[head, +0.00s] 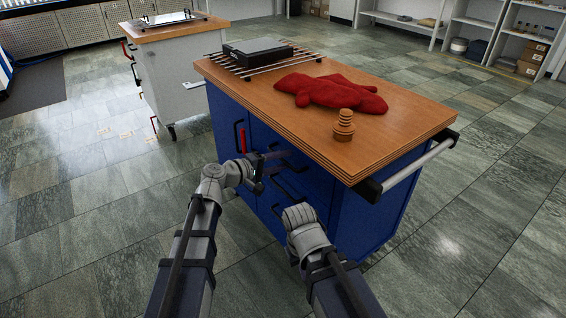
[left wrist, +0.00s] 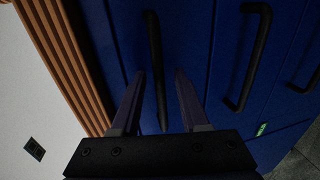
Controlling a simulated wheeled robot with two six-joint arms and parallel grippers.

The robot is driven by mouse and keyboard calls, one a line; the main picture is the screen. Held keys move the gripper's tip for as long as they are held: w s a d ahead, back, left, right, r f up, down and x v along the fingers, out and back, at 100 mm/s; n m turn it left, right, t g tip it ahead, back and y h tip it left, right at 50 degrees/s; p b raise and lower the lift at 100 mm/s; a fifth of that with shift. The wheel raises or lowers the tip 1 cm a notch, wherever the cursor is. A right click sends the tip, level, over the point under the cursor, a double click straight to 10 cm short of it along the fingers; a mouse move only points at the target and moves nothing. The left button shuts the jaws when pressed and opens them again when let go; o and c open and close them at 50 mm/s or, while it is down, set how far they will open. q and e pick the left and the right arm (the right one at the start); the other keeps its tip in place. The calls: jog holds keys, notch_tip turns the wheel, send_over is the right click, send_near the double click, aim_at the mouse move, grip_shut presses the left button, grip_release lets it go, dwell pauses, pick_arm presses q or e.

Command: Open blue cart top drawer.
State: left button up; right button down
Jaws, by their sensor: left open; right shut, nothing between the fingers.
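The blue cart (head: 375,205) with a wooden top stands in front of me, its handled front facing my arms. In the left wrist view its top drawer (left wrist: 118,45) lies beside the layered wooden edge and has a black bar handle (left wrist: 156,75). The drawer looks closed. My left gripper (head: 272,160) is close to the cart front. In the left wrist view the left gripper (left wrist: 160,74) is open, with the handle showing between its fingers; contact is unclear. My right gripper (head: 298,214) is lower, near the cart front; its fingers are hidden behind the wrist.
A lower black handle (left wrist: 248,58) is on the adjacent drawer. On the top (head: 420,112) are a red cloth (head: 330,90), a wooden knobbed piece (head: 344,126) and a dark device on rods (head: 258,50). A side rail (head: 420,165) sticks out right.

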pick_arm(q)
jog(key=shift+d, duration=0.15)
jog(key=shift+c, duration=0.2)
grip_shut()
dwell(1.2)
